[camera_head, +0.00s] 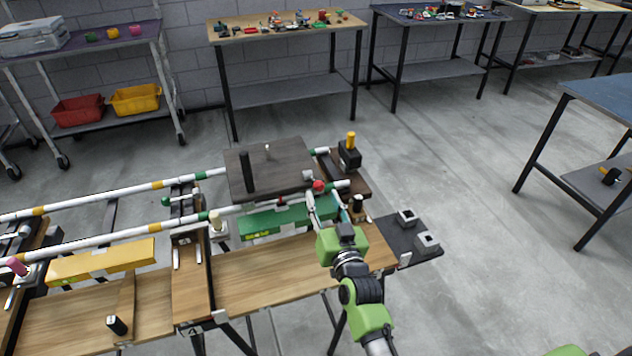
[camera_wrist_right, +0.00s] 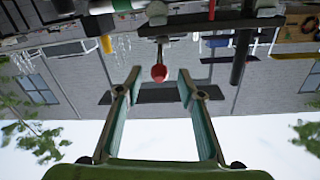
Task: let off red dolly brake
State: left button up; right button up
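The dolly has a dark flat deck (camera_head: 283,160) and sits on the white rails, with a black upright post on it. A red ball knob (camera_head: 319,185) is at the deck's near right corner. It also shows in the right wrist view (camera_wrist_right: 158,73), on the end of a thin grey stem. My right gripper (camera_head: 327,200) is open, its two fingers on the near side of the knob. In the right wrist view the knob appears between the fingertips, with a gap on both sides. I cannot tell how deep it lies between them. My left gripper is out of view.
A black block with a yellow knob (camera_head: 351,141) stands just right of the deck. A black plate with two grey square blocks (camera_head: 427,242) juts out at right.

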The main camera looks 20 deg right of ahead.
aim_at(317, 183)
jog(key=w, duration=0.7)
jog(key=shift+d, duration=0.15)
jog(key=shift+s, duration=0.1)
grip_shut()
